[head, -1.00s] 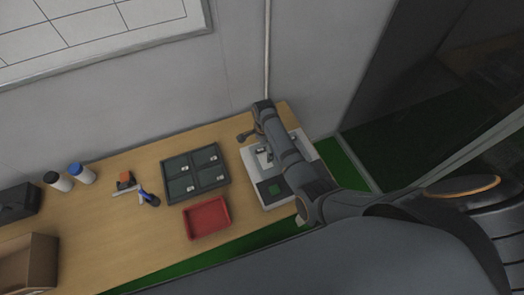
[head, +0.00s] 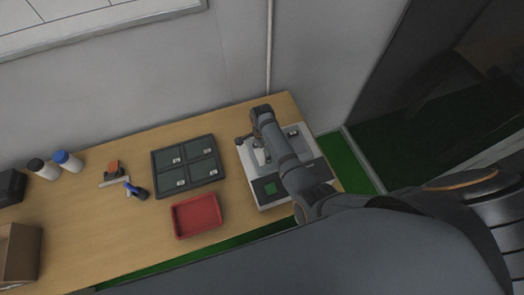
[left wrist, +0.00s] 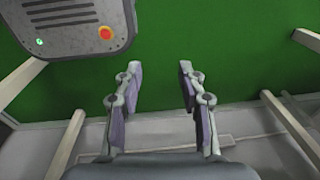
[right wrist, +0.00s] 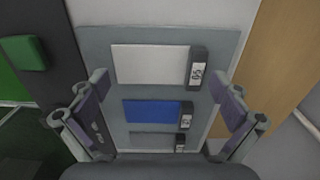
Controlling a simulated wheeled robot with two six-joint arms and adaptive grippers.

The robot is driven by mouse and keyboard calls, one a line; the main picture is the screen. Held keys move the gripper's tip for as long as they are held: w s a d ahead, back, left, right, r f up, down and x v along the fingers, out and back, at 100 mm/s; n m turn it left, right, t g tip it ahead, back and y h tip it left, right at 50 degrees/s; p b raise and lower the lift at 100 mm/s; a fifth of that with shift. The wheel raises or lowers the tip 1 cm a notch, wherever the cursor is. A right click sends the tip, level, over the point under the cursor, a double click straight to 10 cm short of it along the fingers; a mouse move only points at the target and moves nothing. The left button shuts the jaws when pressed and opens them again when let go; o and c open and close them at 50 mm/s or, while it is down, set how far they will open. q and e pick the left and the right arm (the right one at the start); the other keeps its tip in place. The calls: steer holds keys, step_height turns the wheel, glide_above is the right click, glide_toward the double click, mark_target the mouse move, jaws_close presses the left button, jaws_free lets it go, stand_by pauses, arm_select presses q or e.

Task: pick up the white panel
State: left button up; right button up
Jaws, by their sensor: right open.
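In the right wrist view the white panel (right wrist: 150,65) is a flat white rectangle in a grey holder, with a dark numbered tag (right wrist: 196,70) at its right end. A blue panel (right wrist: 152,113) sits below it in the same holder, and a greyer one (right wrist: 150,140) lies lower, partly hidden. My right gripper (right wrist: 160,85) is open, its fingers apart on either side of the holder, with nothing between them gripped. In the head view my right arm covers much of the holder's station. My left gripper (left wrist: 158,72) is open and empty above green floor.
On the bench in the head view, a red tray (head: 175,222) and a dark four-part tray (head: 185,166) lie left of the light-coloured station (head: 245,162). Bottles, small tools and a cardboard box (head: 18,255) are further left. A grey box with a red button (left wrist: 105,33) shows near my left gripper.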

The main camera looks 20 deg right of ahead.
steer(key=shift+s+a+r, duration=0.15)
steer(key=shift+a+r, duration=0.05)
steer(key=shift+a, duration=0.2)
steer(key=c, duration=0.4)
steer(key=shift+c, duration=1.3)
steer(key=shift+s+d+f, duration=0.1)
steer(key=shift+d, duration=0.1)
steer(key=c, duration=0.5)
steer(key=shift+c, duration=1.1)
steer(key=c, duration=0.5)
steer(key=shift+c, duration=1.1)
arm_select(q)
steer(key=shift+w+a, duration=0.4)
steer(key=shift+w, duration=0.05)
arm_select(e)
jaws_close()
arm_select(q)
steer(key=shift+w, duration=0.15)
